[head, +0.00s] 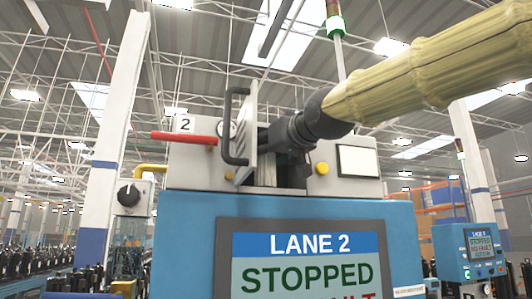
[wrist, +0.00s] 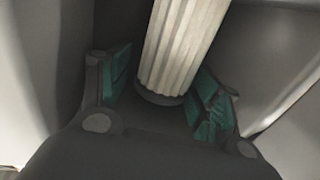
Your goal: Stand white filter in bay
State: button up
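The white filter (wrist: 180,45) is a pleated pale cylinder in the wrist view, tilted in the picture, with a dark round end at its lower tip. My gripper (wrist: 165,95) has its green-padded fingers on both sides of the filter, with a visible gap on the left; the right pad looks close to it. In the head view my gripper (head: 287,135) reaches into the bay opening (head: 292,172) in the grey top of the lane 2 machine. The filter cannot be made out in the head view. Whether it rests on the bay floor is hidden.
The bay's door panel (head: 246,140) stands open with a dark handle, left of my gripper. A red bar (head: 184,137) sticks out left. The lane 2 screen (head: 306,268) reads STOPPED. Grey walls stand close on both sides in the wrist view.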

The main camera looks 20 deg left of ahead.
jog(key=shift+r, duration=0.1)
dwell(0.3)
jog(key=shift+s+d+f+b, duration=0.3)
jog(key=shift+s+b, duration=0.15)
jog(key=shift+b, duration=0.4)
jog(key=shift+b+v, duration=1.05)
jog(key=shift+b, duration=0.15)
jog(key=b+v, duration=0.4)
jog(key=v, duration=0.5)
jog(key=shift+r, duration=0.35)
jog(key=shift+w, duration=0.1)
